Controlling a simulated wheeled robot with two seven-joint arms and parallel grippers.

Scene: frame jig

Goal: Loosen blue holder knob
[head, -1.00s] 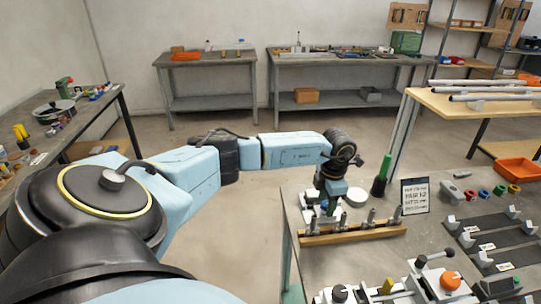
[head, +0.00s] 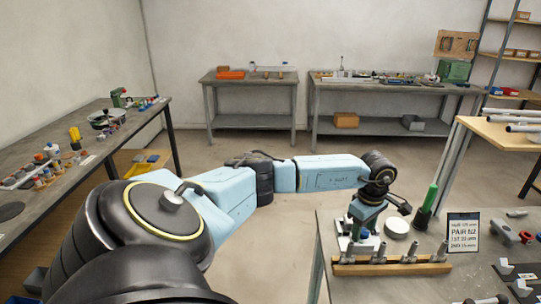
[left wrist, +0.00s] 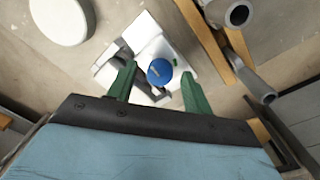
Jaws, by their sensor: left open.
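The blue knob (left wrist: 160,71) shows in the left wrist view on top of a white holder (left wrist: 150,52). My left gripper (left wrist: 158,85) is open, with its two green fingers apart on either side of the knob; I cannot tell whether they touch it. In the head view my left gripper (head: 361,229) points down over the white holder (head: 345,243) at the left end of the bench. The gripper mostly hides the knob there. My right gripper is not in view.
A wooden rack with metal pegs (head: 392,264) stands close in front of the holder. A white round disc (head: 397,226), a green-handled tool (head: 427,207) and a printed sign (head: 463,232) are nearby. Side benches stand left and behind, with open floor between.

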